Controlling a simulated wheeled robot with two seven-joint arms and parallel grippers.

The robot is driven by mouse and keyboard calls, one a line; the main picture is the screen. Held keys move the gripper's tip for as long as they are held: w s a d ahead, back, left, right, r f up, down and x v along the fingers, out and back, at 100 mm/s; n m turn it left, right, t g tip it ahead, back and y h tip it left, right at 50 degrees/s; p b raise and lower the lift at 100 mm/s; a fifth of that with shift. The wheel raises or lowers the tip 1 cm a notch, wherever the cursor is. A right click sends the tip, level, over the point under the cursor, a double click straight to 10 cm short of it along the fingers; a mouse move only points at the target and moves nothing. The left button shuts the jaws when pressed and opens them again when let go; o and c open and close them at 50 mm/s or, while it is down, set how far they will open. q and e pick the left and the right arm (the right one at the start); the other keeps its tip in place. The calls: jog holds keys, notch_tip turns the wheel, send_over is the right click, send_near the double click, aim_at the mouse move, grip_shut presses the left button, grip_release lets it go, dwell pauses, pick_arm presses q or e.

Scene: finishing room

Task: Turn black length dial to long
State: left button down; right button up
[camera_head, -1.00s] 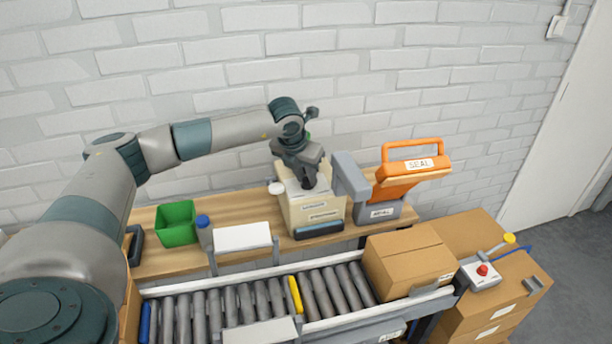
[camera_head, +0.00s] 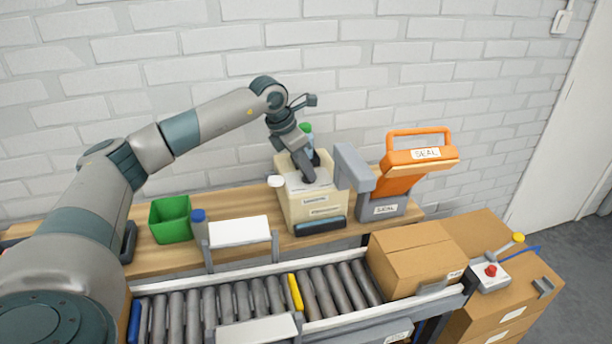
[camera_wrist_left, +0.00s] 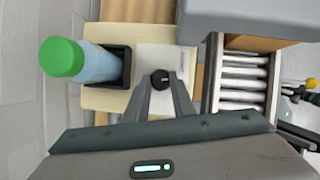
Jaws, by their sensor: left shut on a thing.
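The black length dial (camera_wrist_left: 160,79) sits on the light top panel of a cream machine (camera_head: 299,211). In the left wrist view it shows between the fingertips of my left gripper (camera_wrist_left: 161,88), which is shut on it. In the head view my left gripper (camera_head: 307,178) points down onto the machine's top, and the dial is hidden behind the fingers. The dial's marks and setting are too small to read. My right gripper is not in view.
A bottle with a green cap (camera_wrist_left: 62,57) stands in a black holder beside the dial. A grey block (camera_head: 354,168) and the orange-handled sealer (camera_head: 418,153) stand to the right. A green bin (camera_head: 170,220) is at left. The roller conveyor (camera_head: 240,300) runs in front.

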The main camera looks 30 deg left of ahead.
pick_arm(q)
jog(key=m, duration=0.2)
jog(key=m+g+h+b, duration=0.1)
jog(key=m, duration=0.2)
jog(key=shift+w+a+m+h+b, duration=0.15)
jog(key=shift+w+m+h+b, duration=0.15)
jog(key=shift+b, duration=0.1)
jog(key=m+g, duration=0.1)
jog(key=m, duration=0.1)
jog(key=shift+r+m, duration=0.1)
jog(key=shift+m, duration=0.2)
jog(key=shift+w+m+g+h+b, duration=0.1)
jog(key=shift+m+g+h+b, duration=0.4)
jog(key=shift+m, duration=0.6)
jog(key=shift+a+m+g, duration=0.1)
jog(key=shift+m+g, duration=0.2)
jog(key=shift+m, duration=0.3)
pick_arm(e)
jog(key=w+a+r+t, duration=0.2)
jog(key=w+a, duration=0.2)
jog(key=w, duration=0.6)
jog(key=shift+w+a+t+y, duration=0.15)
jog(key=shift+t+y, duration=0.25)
pick_arm(q)
jog(key=c, duration=1.5)
grip_release()
jog(key=shift+r, duration=0.1)
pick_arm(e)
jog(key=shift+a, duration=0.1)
